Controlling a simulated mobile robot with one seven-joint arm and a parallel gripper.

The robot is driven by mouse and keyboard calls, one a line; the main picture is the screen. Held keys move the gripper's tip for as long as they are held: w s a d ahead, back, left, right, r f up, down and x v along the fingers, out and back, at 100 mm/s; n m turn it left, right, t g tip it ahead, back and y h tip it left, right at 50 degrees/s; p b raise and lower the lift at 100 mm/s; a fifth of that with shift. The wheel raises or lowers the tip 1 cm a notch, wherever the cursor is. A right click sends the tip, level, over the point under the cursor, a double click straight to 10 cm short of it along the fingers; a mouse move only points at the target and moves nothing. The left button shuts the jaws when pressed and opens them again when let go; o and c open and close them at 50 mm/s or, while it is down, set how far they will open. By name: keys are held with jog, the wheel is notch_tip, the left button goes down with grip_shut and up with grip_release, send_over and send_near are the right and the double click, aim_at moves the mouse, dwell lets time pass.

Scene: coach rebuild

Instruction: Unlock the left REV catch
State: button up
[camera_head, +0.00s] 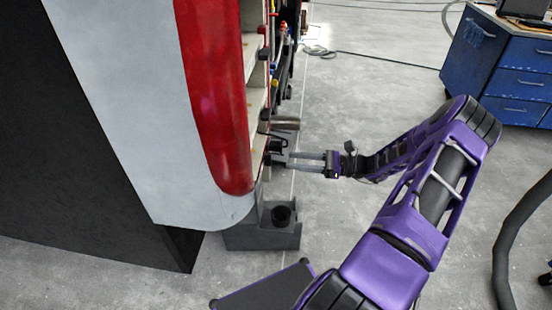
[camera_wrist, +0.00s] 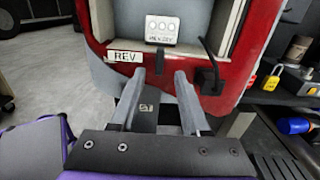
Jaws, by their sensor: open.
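A white label reading REV (camera_wrist: 125,57) is on the lower left of a red-framed unit (camera_wrist: 185,62) in the wrist view. A black fitting with a cord (camera_wrist: 208,76) is at the unit's right side. A dark plate with a small pale mark (camera_wrist: 145,108) shows below, between the fingers. I cannot tell which part is the left REV catch. My gripper (camera_wrist: 162,75) is open with nothing between its fingertips, in front of the unit's lower edge. In the head view, my gripper (camera_head: 280,157) reaches the coach's side; its tips are partly lost among dark fittings.
The red and white coach panel (camera_head: 215,95) stands close left of my gripper. A grey open box (camera_head: 262,236) is below it. A padlock (camera_wrist: 297,48) and a blue-ended item (camera_wrist: 294,126) are at right in the wrist view. A blue drawer cabinet (camera_head: 500,65) stands far right.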

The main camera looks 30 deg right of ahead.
aim_at(268, 160)
jog(key=x, duration=0.6)
jog(key=shift+a, duration=0.15)
jog(key=shift+w, duration=0.15)
jog(key=shift+c, duration=0.2)
grip_shut()
